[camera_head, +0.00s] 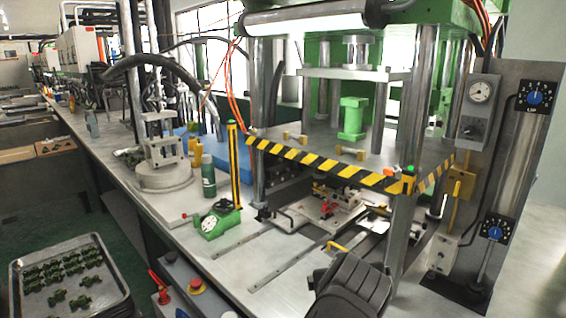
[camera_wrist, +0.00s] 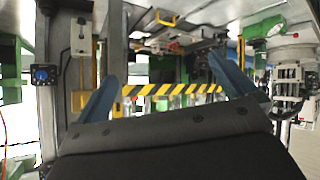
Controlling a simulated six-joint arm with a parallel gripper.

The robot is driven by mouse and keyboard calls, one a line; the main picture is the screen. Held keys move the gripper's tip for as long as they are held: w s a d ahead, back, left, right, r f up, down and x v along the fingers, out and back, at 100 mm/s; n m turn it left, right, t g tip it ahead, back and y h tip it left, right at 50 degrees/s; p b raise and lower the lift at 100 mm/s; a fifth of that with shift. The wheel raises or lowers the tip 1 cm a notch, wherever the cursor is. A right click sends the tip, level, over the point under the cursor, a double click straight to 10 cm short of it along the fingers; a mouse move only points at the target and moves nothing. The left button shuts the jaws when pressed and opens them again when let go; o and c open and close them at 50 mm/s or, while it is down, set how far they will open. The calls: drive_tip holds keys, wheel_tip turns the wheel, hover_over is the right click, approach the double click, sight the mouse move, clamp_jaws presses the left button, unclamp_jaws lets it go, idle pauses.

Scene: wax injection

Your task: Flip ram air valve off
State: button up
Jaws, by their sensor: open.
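On the right-hand panel stand a yellow valve box with a lever (camera_head: 460,185), a grey switch box (camera_head: 440,253) and a grey box with a dial gauge (camera_head: 478,105). No readable label shows which of these is the ram air valve. In the wrist view the panel appears upside down at left, with the yellow box (camera_wrist: 79,101) and the grey switch box (camera_wrist: 81,38). My gripper (camera_wrist: 163,67) is open, its two blue fingers wide apart with nothing between them. In the head view its dark body (camera_head: 350,285) is low in front of the press; the fingertips cannot be made out.
Blue knobs (camera_head: 495,229) and (camera_head: 535,97) sit on the panel. The striped press platen edge (camera_head: 320,163) and a steel post (camera_head: 403,235) stand close by. A mould (camera_head: 335,200) lies under the platen. A tray of green parts (camera_head: 25,305) is at lower left.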

drive_tip(key=shift+w+d+r, duration=0.2)
drive_tip(key=shift+w+r, duration=0.15)
